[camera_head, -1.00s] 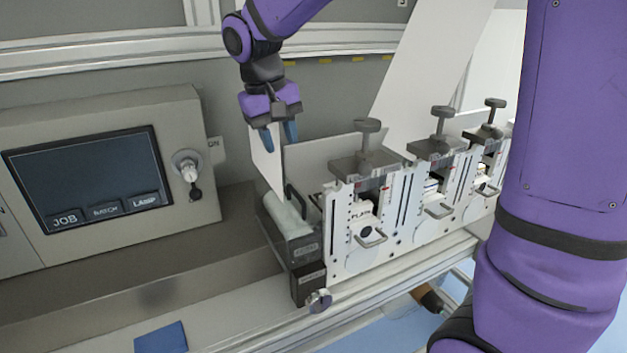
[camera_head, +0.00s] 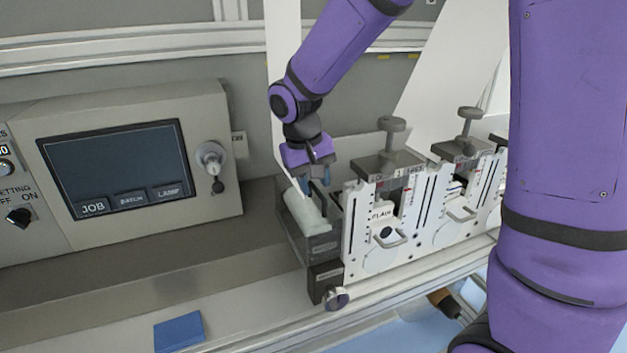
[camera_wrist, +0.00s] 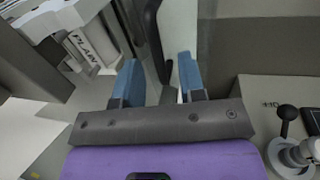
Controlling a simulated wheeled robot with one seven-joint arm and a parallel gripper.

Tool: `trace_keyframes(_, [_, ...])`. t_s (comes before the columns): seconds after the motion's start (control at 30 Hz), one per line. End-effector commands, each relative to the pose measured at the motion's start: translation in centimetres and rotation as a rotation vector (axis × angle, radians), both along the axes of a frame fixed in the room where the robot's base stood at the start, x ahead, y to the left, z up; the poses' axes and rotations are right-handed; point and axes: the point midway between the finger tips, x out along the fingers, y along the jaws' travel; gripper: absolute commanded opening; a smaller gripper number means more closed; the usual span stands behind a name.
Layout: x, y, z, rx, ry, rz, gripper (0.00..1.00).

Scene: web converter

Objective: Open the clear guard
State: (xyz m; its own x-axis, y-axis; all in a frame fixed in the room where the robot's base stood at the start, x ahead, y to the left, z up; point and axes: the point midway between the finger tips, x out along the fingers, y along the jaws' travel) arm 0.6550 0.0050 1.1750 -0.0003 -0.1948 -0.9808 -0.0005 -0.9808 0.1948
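The clear guard (camera_head: 322,247) is a see-through, greyish box at the left end of the row of white stations, over a pale roller (camera_head: 303,212). A dark handle shows at its top; in the wrist view the handle (camera_wrist: 153,42) is a black curved bar. My gripper (camera_head: 318,186) points down just above the guard at that handle. In the wrist view its two blue fingertips (camera_wrist: 159,68) are apart, with the lower end of the handle between them in the picture. I cannot tell whether they touch it. The guard appears to be down over the roller.
The white station marked PLAIN (camera_head: 384,225) stands close to the right of my gripper, with a grey knob (camera_head: 392,128) on top. A control panel with a dark screen (camera_head: 117,168) and a lever switch (camera_head: 212,160) is on the left. A blue pad (camera_head: 179,332) lies in front.

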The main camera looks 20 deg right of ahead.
Motion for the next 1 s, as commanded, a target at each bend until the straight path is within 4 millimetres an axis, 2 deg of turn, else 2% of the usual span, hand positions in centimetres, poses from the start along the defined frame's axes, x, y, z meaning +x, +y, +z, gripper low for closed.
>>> trace_keyframes(0.23, [0.0,0.0,0.0,0.000,0.000,0.000,0.37])
trace_keyframes(0.4, [0.0,0.0,0.0,0.000,0.000,0.000,0.00])
trace_keyframes(0.77, [0.0,0.4,0.1,-0.020,0.001,0.004,0.00])
trace_keyframes(1.0, [0.0,2.4,0.5,-0.127,0.000,0.009,0.00])
